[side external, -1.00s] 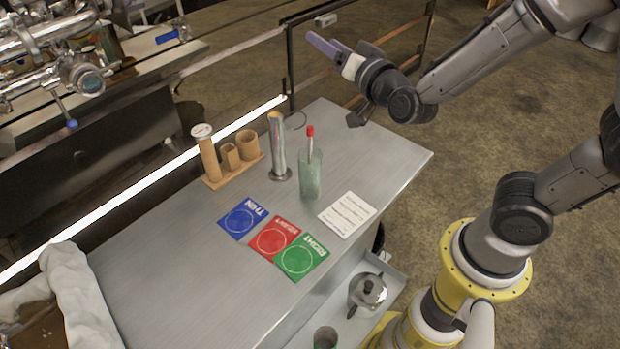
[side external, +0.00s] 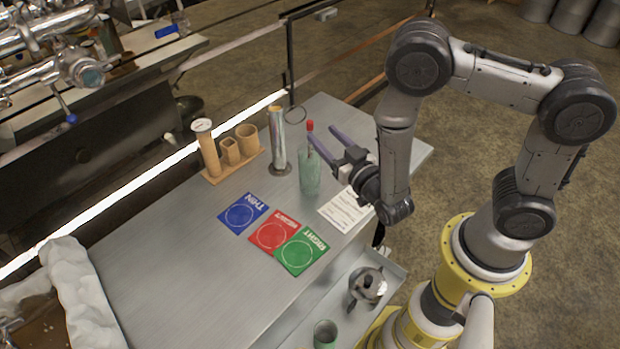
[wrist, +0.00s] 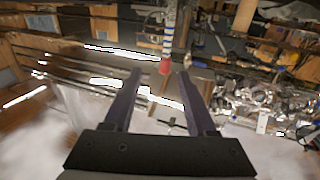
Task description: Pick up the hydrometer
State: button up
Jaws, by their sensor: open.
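The hydrometer (side external: 310,126) shows as a red cap on a thin stem, standing upright in a clear greenish glass jar (side external: 309,176) on the steel table. In the wrist view its red cap (wrist: 165,67) lies between the two fingertips in the picture, with a banded stem beyond it. My gripper (side external: 320,132) is open and empty, its fingers reaching left toward the top of the jar. The fingertips are close to the cap; I cannot tell whether the cap is between them in depth. In the wrist view my gripper (wrist: 161,73) has both fingers spread apart.
A wooden rack (side external: 234,166) with cups is at left. A white card (side external: 345,209) and blue, red and green cards (side external: 301,250) lie in front. The table's front left is clear.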

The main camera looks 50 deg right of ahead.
aim_at(308, 122)
jog(key=x, duration=0.9)
jog(key=shift+a, duration=0.3)
jog(key=shift+w+r, duration=0.1)
grip_shut()
